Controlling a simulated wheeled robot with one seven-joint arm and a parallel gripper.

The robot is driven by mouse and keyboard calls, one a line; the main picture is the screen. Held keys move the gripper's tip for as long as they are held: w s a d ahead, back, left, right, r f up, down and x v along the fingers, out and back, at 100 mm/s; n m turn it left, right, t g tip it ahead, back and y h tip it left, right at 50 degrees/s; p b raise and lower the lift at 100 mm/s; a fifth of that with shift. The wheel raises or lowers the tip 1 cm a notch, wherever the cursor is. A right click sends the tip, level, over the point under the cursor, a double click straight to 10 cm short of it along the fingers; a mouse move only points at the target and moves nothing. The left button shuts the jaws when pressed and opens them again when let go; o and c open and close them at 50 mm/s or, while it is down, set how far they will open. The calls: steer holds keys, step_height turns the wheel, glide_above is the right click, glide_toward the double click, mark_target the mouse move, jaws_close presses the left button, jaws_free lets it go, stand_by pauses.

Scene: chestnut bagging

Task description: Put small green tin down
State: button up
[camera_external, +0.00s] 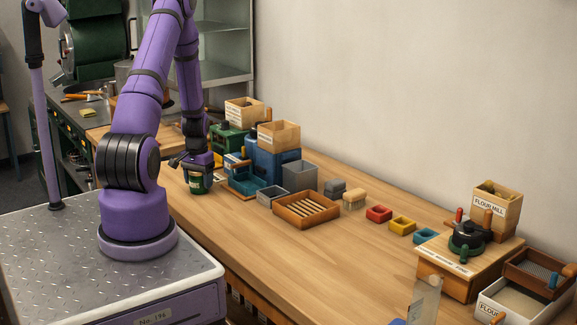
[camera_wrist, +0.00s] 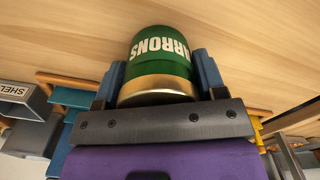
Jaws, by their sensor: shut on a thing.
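The small green tin (camera_external: 198,186) is in my gripper (camera_external: 197,173), low over the left part of the wooden table (camera_external: 270,251). In the wrist view the tin (camera_wrist: 160,52) is dark green with a gold band and white lettering reading "ARRONS". The blue-grey fingers of my gripper (camera_wrist: 160,82) are shut on its two sides. I cannot tell whether the tin's base touches the table.
A blue tray (camera_external: 247,185) and blue machine (camera_external: 270,160) stand just right of the tin. A slatted wooden tray (camera_external: 306,210), grey bin (camera_external: 299,176) and brush (camera_external: 354,198) lie further right.

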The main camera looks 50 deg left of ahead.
steer(key=shift+f, duration=0.1)
steer(key=o, duration=1)
step_height(320, 180, up, 12)
steer(key=shift+r, duration=0.15)
steer(key=shift+r, duration=0.1)
